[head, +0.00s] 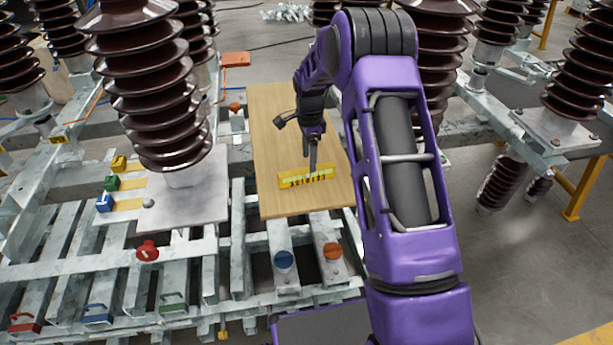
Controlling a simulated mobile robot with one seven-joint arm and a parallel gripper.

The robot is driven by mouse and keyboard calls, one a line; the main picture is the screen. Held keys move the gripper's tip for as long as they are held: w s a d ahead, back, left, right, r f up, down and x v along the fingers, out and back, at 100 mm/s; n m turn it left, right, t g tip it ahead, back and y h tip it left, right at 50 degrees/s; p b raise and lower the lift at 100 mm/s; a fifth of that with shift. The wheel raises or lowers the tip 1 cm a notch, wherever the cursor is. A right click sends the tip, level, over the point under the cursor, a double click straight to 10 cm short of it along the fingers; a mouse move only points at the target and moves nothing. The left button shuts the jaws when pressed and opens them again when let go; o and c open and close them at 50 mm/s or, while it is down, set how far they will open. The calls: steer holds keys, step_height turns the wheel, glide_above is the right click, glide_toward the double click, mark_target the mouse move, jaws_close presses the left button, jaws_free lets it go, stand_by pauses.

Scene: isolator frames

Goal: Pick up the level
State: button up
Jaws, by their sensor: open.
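The level (306,177) is a short yellow bar with a pale green strip and dark marks along its front. It lies on the light wooden board (272,118), near the board's front edge. My gripper (312,165) points down from my purple arm, right over the middle of the level. Its dark fingers overlap the level's upper edge in this view. I cannot tell whether they touch it or hover above it. The gap between the fingers is hard to see from here, and nothing is seen held in them.
Tall brown ribbed insulators (150,90) stand on both sides. A red knob (147,251) and small coloured padlocks (112,183) are to the left on the grey metal frame. The board around the level is clear.

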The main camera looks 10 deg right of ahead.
mark_target(306, 170)
steer(key=f, duration=0.3)
steer(key=a+f, duration=0.1)
steer(key=f, duration=0.1)
steer(key=shift+s+f, duration=0.15)
steer(key=shift+d+f, duration=0.1)
steer(key=shift+f, duration=0.25)
jaws_close()
